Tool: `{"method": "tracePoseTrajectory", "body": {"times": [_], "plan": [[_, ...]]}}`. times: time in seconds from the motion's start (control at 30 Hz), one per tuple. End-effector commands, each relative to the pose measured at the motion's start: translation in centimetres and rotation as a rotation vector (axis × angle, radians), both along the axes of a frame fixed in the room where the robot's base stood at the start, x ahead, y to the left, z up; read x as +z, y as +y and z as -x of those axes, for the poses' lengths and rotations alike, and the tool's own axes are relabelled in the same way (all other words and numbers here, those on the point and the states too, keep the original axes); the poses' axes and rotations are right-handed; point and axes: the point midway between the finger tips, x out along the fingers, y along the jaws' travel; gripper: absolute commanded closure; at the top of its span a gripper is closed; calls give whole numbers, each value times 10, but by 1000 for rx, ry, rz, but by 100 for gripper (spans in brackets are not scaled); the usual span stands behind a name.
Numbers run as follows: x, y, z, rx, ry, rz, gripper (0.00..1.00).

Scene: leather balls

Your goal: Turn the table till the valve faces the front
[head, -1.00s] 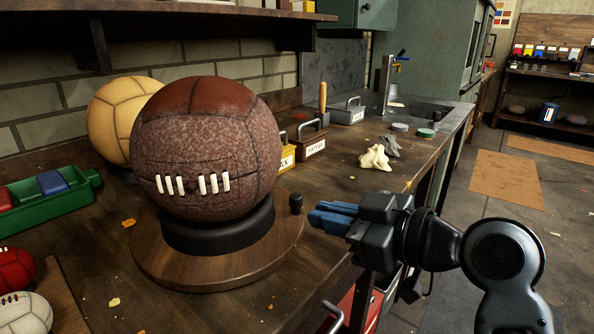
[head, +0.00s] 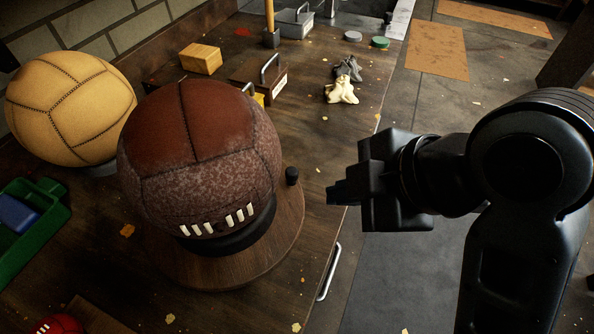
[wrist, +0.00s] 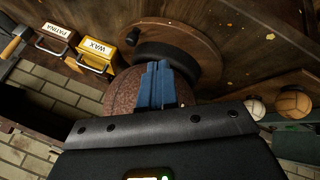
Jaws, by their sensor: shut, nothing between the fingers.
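A large brown leather ball (head: 195,150), smooth on top and mottled below, sits in a black ring (head: 240,232) on a round wooden turntable (head: 283,245). White lacing (head: 218,220) crosses its near lower side. I cannot make out the valve itself. A black knob (head: 292,176) stands on the turntable's right rim. My gripper (head: 332,195) is shut and empty, to the right of the knob and apart from it in the head view. In the wrist view its blue fingers (wrist: 157,68) lie together, covering part of the ball (wrist: 122,92) and ring.
A tan ball (head: 70,105) stands behind at left. A green tray (head: 50,215) is at the left edge. A yellow block (head: 200,58), labelled boxes and a pale crumpled cloth (head: 341,90) lie farther back. A drawer handle (head: 328,272) juts from the bench front. Open floor lies right.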

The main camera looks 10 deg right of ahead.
Motion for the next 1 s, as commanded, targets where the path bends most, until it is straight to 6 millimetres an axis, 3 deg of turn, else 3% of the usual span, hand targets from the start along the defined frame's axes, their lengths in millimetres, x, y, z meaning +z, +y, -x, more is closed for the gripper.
{"method": "tracePoseTrajectory", "body": {"times": [0.57, 1.0], "plan": [[-19, 7, -11, -2, -1, 0, 100], [-71, 33, -39, 1, 3, 0, 100]]}}
